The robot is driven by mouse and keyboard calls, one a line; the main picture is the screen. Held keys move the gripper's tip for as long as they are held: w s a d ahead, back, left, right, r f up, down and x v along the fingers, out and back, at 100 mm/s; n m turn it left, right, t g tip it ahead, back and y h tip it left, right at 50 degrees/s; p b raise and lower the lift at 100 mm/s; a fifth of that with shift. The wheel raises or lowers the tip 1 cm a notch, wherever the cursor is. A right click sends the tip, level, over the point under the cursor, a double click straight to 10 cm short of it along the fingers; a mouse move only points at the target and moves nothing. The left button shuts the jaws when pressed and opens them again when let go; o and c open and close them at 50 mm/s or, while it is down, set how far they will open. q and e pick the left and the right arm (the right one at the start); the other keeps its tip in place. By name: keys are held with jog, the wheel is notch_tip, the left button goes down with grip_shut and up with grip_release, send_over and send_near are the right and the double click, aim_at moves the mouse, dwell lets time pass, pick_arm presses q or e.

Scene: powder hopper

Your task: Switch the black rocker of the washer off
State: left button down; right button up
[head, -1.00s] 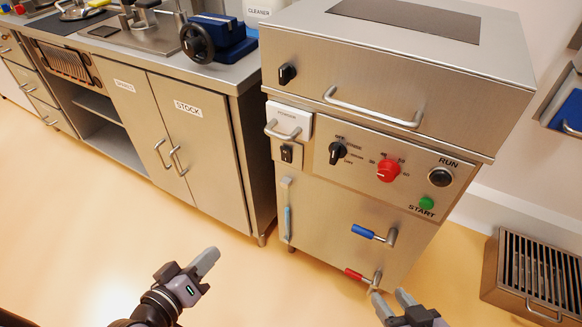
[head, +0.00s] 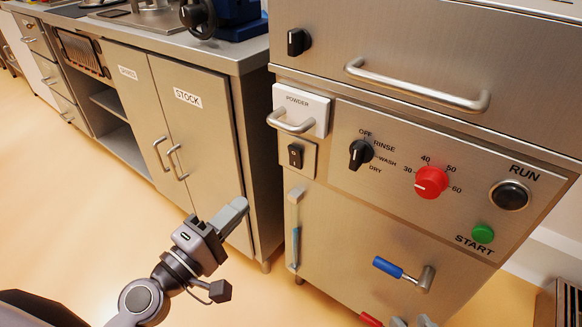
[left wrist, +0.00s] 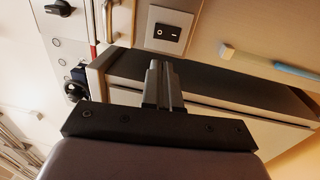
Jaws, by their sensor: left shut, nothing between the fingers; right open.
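The washer (head: 350,230) is a steel cabinet on the right of the head view. Its black rocker (head: 295,156) sits on a small plate below the white powder drawer (head: 311,105). The rocker also shows at the top of the left wrist view (left wrist: 167,31), with small white marks; which side is pressed I cannot tell. My left gripper (head: 241,204) is shut and empty, below and left of the rocker, apart from it. Its closed fingers (left wrist: 163,68) point up towards the rocker in the left wrist view.
The powder drawer's handle (head: 290,122) juts out just above the rocker. A sight tube (head: 295,230) runs below it. The black selector (head: 361,154), red knob (head: 431,182) and green start button (head: 483,233) are to the right. The cabinet marked STOCK (head: 195,150) stands at left.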

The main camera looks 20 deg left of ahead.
dwell(0.3)
pick_arm(q)
jog(key=p, duration=0.3)
send_near(293, 153)
jog(key=x, duration=0.5)
jog(key=shift+w+d, duration=0.1)
jog(key=shift+w, duration=0.15)
jog(key=shift+w+d, duration=0.2)
jog(key=shift+w, duration=0.45)
pick_arm(e)
jog(key=shift+s+d+r+n+h, duration=0.15)
jog(key=shift+s+d+h, duration=0.15)
jog(key=shift+d, duration=0.3)
jog(key=shift+s+d+r+n+h, duration=0.2)
jog(key=shift+d+h, duration=0.1)
jog(key=shift+d, duration=0.3)
